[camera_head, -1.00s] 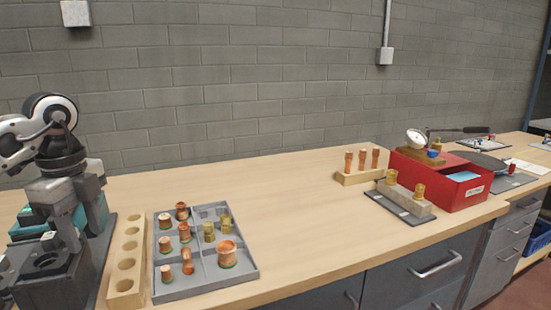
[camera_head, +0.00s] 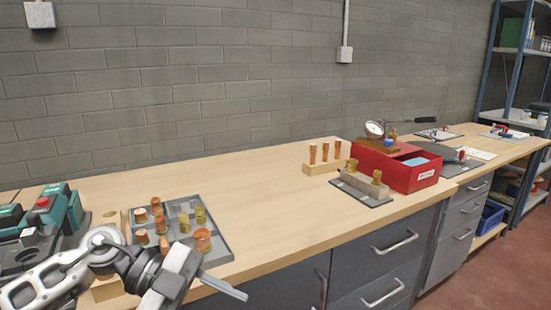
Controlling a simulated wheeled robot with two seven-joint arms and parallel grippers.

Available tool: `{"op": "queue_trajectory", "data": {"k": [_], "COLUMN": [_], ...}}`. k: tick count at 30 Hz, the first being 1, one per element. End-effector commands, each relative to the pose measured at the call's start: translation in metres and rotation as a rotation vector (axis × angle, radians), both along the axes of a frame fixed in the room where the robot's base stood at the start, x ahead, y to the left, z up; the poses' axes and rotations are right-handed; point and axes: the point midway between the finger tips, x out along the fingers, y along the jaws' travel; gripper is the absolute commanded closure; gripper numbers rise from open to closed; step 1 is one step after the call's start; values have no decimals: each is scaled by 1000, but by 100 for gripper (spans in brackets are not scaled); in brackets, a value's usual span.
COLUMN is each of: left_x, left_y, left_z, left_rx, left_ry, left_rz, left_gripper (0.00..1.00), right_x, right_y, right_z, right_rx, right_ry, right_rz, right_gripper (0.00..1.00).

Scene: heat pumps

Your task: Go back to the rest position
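My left gripper (camera_head: 208,280) is at the bottom left, in front of the bench edge. It hangs over the near side of the grey tray (camera_head: 222,254). One flat finger points to the right. The other finger does not show clearly, so I cannot tell if it is open or shut. I see nothing held in it. My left arm comes in from the lower left and covers part of the wooden block (camera_head: 110,222) with holes. My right gripper is out of view.
The tray holds several copper and brass fittings (camera_head: 202,239). A teal and black machine (camera_head: 60,212) stands on the left. A red box (camera_head: 398,172), a wooden stand (camera_head: 320,168) with copper pieces and a grey plate are at right. The bench middle is clear.

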Motion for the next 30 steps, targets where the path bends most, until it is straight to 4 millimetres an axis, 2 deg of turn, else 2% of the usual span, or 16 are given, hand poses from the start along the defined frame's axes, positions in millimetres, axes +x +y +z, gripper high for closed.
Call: {"op": "queue_trajectory", "data": {"k": [1, 4, 6, 8, 11, 14, 15, 18, 21, 25, 30], "left_x": [-11, -14, -7, 1, 14, 14, 7, -22, -56, -91, -106], "left_y": [-27, -54, -58, -52, -30, 0, 12, 35, 48, 55, 57], "left_z": [3, 19, 25, 20, -7, -59, -86, -146, -189, -221, -232], "left_rx": [-183, -497, -668, -773, -850, -801, -747, -579, -418, -274, -213], "left_ry": [11, 16, 38, 68, 147, 264, 323, 463, 581, 683, 725], "left_rz": [19, 161, 323, 494, 818, 1151, 1275, 1502, 1627, 1694, 1713], "left_gripper": [61, 61, 61, 61, 61, 61, 61, 61, 61, 61, 61], "right_x": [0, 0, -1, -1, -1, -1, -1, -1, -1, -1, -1], "right_y": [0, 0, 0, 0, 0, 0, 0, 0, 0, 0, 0], "right_z": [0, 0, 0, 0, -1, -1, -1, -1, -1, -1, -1], "right_rx": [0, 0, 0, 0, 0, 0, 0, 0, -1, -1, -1], "right_ry": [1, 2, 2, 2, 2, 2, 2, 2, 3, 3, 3], "right_rz": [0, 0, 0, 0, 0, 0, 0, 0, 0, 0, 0], "right_gripper": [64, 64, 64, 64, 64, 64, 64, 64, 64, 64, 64]}}
